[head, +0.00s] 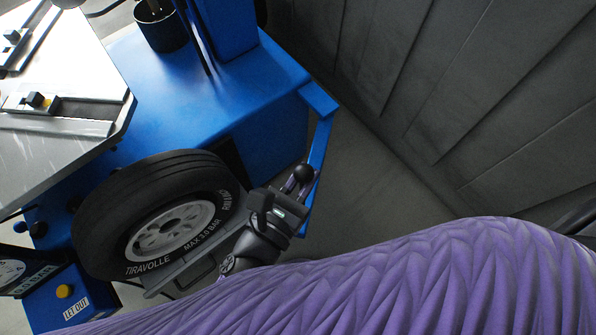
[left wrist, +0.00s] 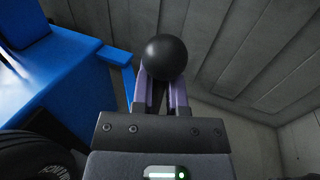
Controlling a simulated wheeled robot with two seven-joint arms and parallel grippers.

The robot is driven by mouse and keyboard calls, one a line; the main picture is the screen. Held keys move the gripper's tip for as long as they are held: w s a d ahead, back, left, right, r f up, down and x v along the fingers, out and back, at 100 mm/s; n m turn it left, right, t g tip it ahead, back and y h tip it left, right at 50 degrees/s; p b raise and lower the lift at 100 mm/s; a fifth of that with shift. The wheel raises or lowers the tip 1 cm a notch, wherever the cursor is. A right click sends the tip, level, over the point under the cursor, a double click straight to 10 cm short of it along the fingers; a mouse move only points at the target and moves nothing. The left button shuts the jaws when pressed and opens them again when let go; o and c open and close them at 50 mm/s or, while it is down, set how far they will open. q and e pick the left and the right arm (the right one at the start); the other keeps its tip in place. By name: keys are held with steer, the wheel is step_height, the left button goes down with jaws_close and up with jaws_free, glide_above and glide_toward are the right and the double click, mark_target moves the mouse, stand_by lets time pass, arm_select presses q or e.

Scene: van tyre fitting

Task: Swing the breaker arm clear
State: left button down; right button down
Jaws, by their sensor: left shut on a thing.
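The breaker arm (head: 321,145) is a blue bar that comes off the right corner of the blue tyre machine and angles down the picture. A black ball knob (head: 303,173) is at its lower part. My left gripper (head: 297,184) is shut on the knob. In the left wrist view the knob (left wrist: 164,57) sits between the purple fingers, with part of the blue arm (left wrist: 118,58) behind it. The tyre (head: 100,218) with its silver rim stands to the left of the gripper, against the machine's side, apart from the breaker arm. My right gripper is out of view.
The blue machine cabinet (head: 245,100) and its metal turntable (head: 60,140) fill the upper left. A grey panelled wall (head: 450,100) runs along the right. Bare floor (head: 365,190) lies between wall and breaker arm.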

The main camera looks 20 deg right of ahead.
arm_select(q)
steer(key=shift+s+d+f, duration=0.1)
steer(key=shift+s+d, duration=0.2)
steer(key=shift+s, duration=0.05)
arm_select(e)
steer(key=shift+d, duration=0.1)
arm_select(q)
steer(key=c, duration=0.7)
jaws_free()
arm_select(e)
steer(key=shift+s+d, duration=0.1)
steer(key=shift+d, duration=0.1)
arm_select(q)
steer(key=shift+a, duration=0.15)
steer(key=v, duration=0.9)
steer(key=shift+s+a+p, duration=0.25)
steer(key=shift+s+p, duration=0.05)
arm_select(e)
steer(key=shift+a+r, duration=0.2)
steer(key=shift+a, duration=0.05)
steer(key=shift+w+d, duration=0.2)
